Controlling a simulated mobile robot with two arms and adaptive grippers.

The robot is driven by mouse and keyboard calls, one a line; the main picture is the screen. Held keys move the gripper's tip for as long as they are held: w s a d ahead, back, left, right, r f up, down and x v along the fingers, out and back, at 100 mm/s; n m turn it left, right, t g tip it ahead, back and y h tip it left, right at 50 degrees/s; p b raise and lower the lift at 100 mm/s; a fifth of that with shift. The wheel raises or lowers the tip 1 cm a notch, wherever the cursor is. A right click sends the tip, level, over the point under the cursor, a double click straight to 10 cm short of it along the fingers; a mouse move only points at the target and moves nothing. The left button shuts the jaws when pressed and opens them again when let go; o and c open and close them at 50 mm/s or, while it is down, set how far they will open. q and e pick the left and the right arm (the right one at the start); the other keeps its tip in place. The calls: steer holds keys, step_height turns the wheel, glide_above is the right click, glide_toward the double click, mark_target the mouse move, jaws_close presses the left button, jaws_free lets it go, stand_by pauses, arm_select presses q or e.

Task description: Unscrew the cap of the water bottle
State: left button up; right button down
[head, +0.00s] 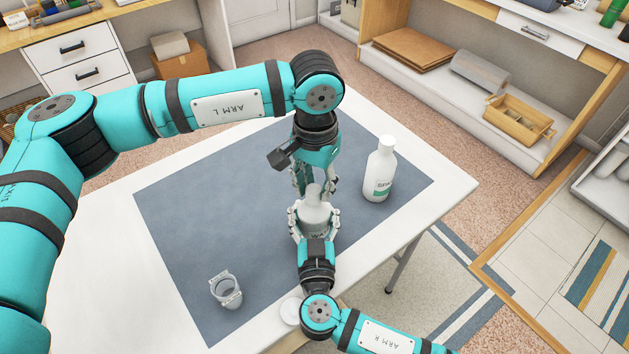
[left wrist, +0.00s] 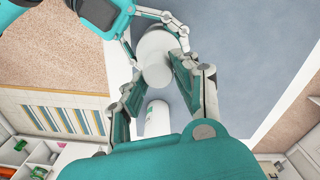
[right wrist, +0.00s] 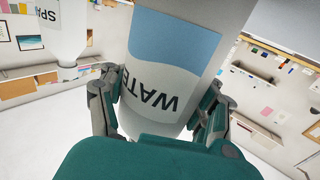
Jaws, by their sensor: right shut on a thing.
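The white water bottle (head: 313,215) stands upright near the mat's right part; its "WATER" label (right wrist: 160,95) shows in the right wrist view. My right gripper (head: 314,228) is shut around the bottle's body from the front. My left gripper (head: 314,187) points down from above, its fingers on either side of the bottle's top. In the left wrist view the white cap (left wrist: 156,72) lies between the left fingertips, which look open; any contact is hard to tell.
A second white bottle (head: 379,170), partly labelled "SPA", stands right of the water bottle. A white round disc (head: 290,310) lies by my right arm. The blue-grey mat (head: 215,215) is clear at left.

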arm_select(q)
steer(key=shift+w+a, duration=0.15)
jaws_close()
arm_select(e)
steer(key=shift+d, duration=0.1)
